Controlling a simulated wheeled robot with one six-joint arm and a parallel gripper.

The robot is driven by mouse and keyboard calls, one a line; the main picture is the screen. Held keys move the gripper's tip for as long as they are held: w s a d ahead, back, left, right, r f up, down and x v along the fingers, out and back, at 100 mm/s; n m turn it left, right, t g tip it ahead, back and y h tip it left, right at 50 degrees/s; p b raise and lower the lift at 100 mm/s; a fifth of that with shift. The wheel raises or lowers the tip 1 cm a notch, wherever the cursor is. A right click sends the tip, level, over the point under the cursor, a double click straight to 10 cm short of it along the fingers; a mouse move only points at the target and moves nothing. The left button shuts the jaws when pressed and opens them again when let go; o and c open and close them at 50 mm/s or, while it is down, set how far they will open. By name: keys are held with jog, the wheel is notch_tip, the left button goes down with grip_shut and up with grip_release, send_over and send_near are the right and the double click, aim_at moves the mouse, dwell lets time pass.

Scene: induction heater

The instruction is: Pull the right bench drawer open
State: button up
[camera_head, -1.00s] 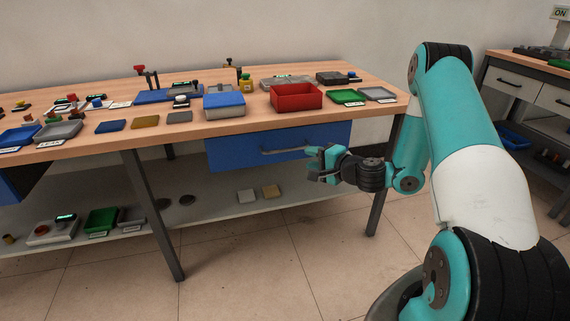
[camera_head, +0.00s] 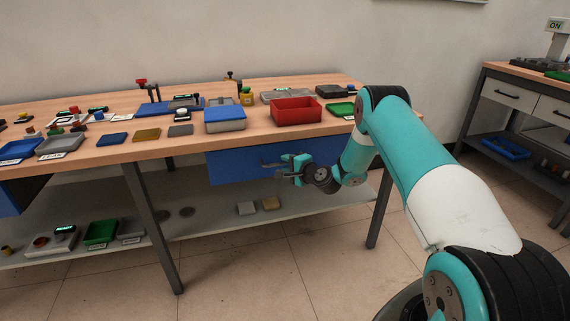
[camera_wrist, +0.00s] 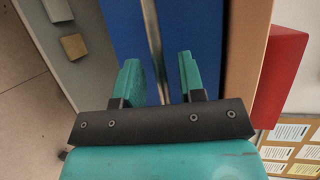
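The right bench drawer (camera_head: 234,167) has a blue front under the tabletop and looks closed. Its metal bar handle (camera_head: 270,164) is partly hidden behind my gripper (camera_head: 281,169) in the head view. In the wrist view the drawer front (camera_wrist: 116,28) fills the middle, and the handle (camera_wrist: 152,40) runs upright in the picture. My gripper (camera_wrist: 158,75) is open, its two teal fingers apart with the handle between them in the picture. I cannot tell whether the fingers reach around the bar or stop short of it.
The wooden bench top (camera_head: 200,146) is just above the drawer. A red bin (camera_head: 297,112) and a blue-lidded box (camera_head: 225,119) stand on it near the front edge. Below is a grey shelf (camera_head: 215,220) with small blocks. A bench leg (camera_head: 379,213) stands right of the drawer.

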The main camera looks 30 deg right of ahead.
jog(key=shift+x, duration=0.75)
